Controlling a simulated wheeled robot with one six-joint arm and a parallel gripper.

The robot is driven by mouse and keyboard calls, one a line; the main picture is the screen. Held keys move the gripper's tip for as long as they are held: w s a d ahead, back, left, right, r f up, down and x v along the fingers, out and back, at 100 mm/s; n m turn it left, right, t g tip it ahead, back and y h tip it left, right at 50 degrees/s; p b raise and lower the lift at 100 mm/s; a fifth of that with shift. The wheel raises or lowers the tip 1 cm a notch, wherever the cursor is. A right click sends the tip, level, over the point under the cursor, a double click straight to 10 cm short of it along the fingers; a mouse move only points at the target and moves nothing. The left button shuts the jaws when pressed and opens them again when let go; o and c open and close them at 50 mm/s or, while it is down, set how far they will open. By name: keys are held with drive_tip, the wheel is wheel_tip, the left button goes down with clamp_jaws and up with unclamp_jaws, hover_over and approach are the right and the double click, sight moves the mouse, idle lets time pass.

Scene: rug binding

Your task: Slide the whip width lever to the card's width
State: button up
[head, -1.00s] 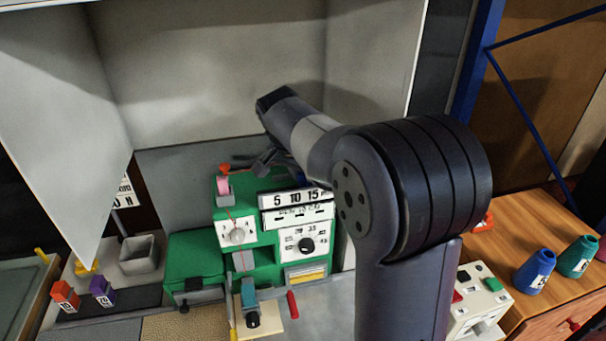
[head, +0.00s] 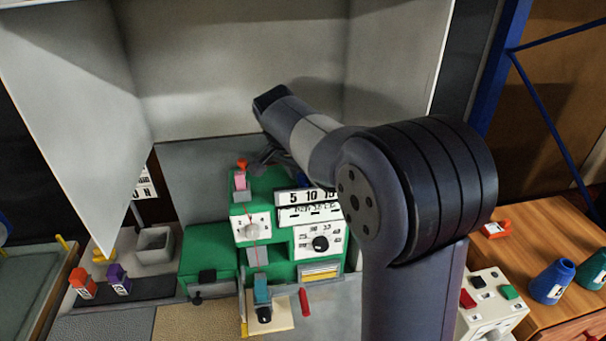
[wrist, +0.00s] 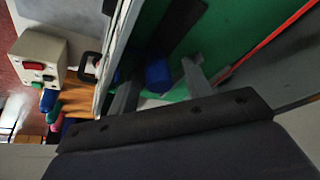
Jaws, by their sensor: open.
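The green binding machine (head: 270,228) stands on the bench, with a white 5-10-15 scale plate (head: 308,197) on its upper front. A blue cylindrical knob (wrist: 158,74) shows in the wrist view beside the green body; I cannot tell for sure that it is the width lever. My gripper (head: 270,157) is open above the machine's top, behind the scale plate. In the wrist view its fingers (wrist: 160,85) stand on either side of the knob, and I cannot tell whether they touch it. My arm covers the right end of the scale. I cannot make out the card.
A pink spool (head: 240,182) stands on the machine's top left, with red thread running down. Two dials, a red handle (head: 304,302) and a teal part (head: 262,290) are at the front. A button box (head: 490,300) and blue cone (head: 552,282) are at right.

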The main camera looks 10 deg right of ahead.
drive_tip(key=v, duration=1.1)
drive_tip(key=shift+b, duration=0.3)
drive_tip(key=shift+f, duration=0.25)
drive_tip(key=x, duration=1)
drive_tip(key=shift+w+d+f+p, duration=0.1)
drive_tip(key=shift+d+f+p, duration=0.1)
drive_tip(key=shift+p, duration=0.15)
drive_tip(key=shift+d, duration=0.6)
